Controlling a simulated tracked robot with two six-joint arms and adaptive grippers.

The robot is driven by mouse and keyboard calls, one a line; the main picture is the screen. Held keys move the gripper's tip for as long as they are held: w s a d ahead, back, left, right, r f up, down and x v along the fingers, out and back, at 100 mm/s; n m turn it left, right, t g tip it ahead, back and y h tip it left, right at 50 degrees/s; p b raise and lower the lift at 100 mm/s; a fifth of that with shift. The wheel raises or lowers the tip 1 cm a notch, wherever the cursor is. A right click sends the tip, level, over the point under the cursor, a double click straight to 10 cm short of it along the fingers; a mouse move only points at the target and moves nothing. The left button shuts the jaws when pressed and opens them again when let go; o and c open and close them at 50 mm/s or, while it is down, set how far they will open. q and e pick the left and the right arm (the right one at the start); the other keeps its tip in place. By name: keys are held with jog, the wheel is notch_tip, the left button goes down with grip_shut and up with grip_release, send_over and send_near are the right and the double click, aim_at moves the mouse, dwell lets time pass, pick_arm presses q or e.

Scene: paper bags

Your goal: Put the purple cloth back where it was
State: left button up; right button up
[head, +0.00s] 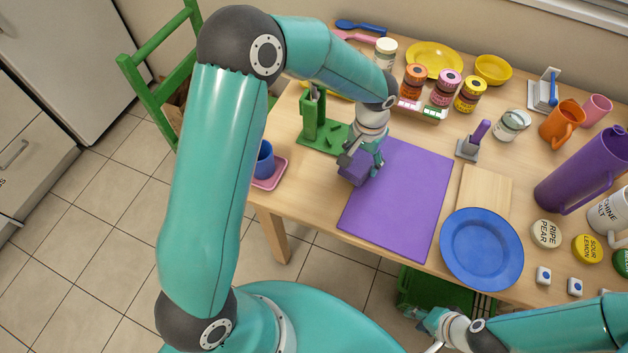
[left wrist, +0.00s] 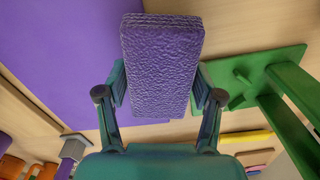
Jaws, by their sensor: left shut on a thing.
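The purple cloth (head: 352,172) is a folded, block-like pad with a crinkled surface, over the upper left edge of the purple mat (head: 405,205). My left gripper (head: 365,160) is shut on it. In the left wrist view the cloth (left wrist: 160,65) sits between the two fingers (left wrist: 160,92), its far end reaching away from the palm. I cannot tell whether it touches the table or mat. My right gripper (head: 432,322) is low at the table's front edge, away from the cloth; its fingers are too unclear to read.
A green stand (head: 318,125) is just left of the held cloth, and a blue cup (head: 265,160) on a pink coaster stands at the left edge. The mat is bare.

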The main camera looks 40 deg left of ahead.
pick_arm(q)
jog(key=shift+w+a, duration=0.15)
jog(key=shift+s+a+r, duration=0.1)
jog(key=shift+s+a, duration=0.15)
jog(key=shift+a, duration=0.4)
jog(key=shift+r, duration=0.1)
jog(key=s+a+r+n+b, duration=0.1)
jog(key=s+a+r+n, duration=0.2)
jog(key=r, duration=0.6)
jog(key=b, duration=0.2)
send_near(314, 190)
notch_tip(314, 190, down, 4)
jog(key=shift+r+b, duration=0.2)
jog(key=shift+b, duration=0.25)
jog(key=shift+f, duration=1.9)
